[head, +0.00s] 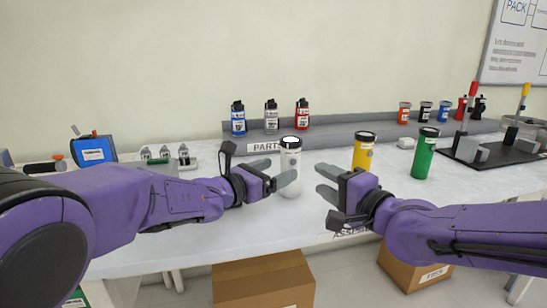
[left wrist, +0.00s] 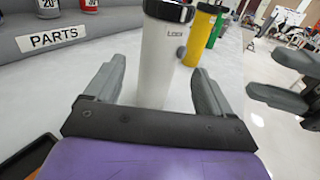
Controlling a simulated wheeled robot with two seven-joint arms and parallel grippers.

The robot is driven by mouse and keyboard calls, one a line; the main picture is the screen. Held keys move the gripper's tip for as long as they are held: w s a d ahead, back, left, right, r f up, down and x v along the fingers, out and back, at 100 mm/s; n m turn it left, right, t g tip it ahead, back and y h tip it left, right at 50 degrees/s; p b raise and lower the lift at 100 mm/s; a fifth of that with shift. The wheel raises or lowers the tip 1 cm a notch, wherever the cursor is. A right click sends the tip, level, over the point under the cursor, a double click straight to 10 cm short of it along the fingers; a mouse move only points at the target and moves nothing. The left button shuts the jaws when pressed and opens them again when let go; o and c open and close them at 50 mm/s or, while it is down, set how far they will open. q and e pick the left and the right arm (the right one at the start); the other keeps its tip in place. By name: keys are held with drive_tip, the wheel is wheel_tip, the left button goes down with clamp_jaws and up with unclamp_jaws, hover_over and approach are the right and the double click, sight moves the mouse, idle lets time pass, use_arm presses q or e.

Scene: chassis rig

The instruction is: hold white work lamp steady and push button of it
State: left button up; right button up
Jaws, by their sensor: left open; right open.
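The white work lamp (head: 291,160) stands upright on the table, a cylinder with a black ring at its top. My left gripper (head: 283,182) is open at its left side. In the left wrist view the lamp (left wrist: 158,55) stands between the two open fingers of my left gripper (left wrist: 165,90), with gaps visible beside it. My right gripper (head: 322,182) is open and empty, a little to the right of the lamp.
A yellow cylinder (head: 363,151) and a green cylinder (head: 425,153) stand to the right. Blue, grey and red bottles (head: 302,115) stand on a raised grey shelf (head: 340,136) behind. A black fixture board (head: 490,158) lies at the far right. Cardboard boxes (head: 262,281) are below the table's front edge.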

use_arm(q)
wheel_tip(320, 180, down, 4)
drive_tip(key=shift+w+f, duration=0.1)
drive_tip(key=shift+f, duration=0.05)
drive_tip(key=x, duration=0.7)
drive_tip(key=shift+w+r, duration=0.15)
drive_tip(key=shift+r, duration=0.05)
drive_tip(key=shift+d, duration=0.1)
drive_tip(key=c, duration=1.3)
drive_tip(key=shift+o, duration=0.2)
use_arm(e)
clamp_jaws()
